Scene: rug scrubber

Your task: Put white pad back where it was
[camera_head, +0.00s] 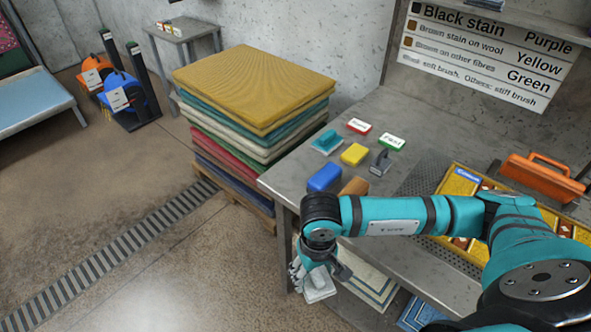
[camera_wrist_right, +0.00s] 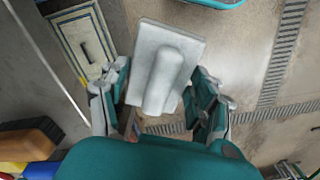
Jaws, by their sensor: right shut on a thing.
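The white pad (camera_head: 320,291), a flat block with a rounded grip along its back, is in my right gripper (camera_head: 312,275) in front of the metal table's left end, off the tabletop and lower than it. The arm hides part of the tabletop in the head view. My left gripper is not in view.
The metal table (camera_head: 300,165) bears a teal pad (camera_head: 327,142), a yellow pad (camera_head: 355,154), a blue pad (camera_head: 324,178), a brown block (camera_head: 354,187), a yellow tray (camera_head: 440,205) and an orange-handled tool (camera_head: 541,178). Folded rugs (camera_head: 255,85) are stacked left of it.

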